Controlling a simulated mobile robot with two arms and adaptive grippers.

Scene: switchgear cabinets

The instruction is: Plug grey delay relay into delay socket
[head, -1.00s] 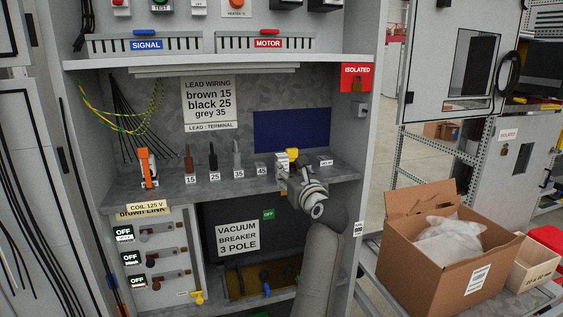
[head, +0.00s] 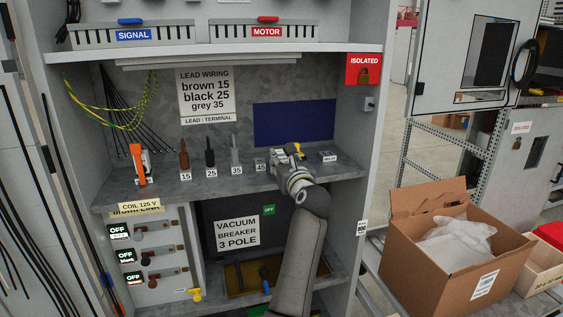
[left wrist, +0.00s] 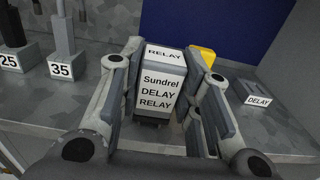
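The grey delay relay (left wrist: 158,92), a box lettered "Sundrel DELAY RELAY", stands upright between the fingers of my left gripper (left wrist: 164,88) in the left wrist view. Both finger pads lie against its sides. A dark patch shows under it; I cannot tell whether it touches the shelf. In the head view my left gripper (head: 285,156) is over the shelf and mostly hides the relay. The delay socket (head: 328,156), a low grey block labelled DELAY, sits on the shelf to the right, also in the left wrist view (left wrist: 262,86), apart from the relay. My right gripper is not in view.
A yellow block (left wrist: 203,57) stands just behind the relay. Upright lead terminals (head: 210,155) line the shelf (head: 235,185) to the left. The cabinet's right side wall (head: 352,135) stands close beyond the socket. An open cardboard box (head: 450,255) is outside at right.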

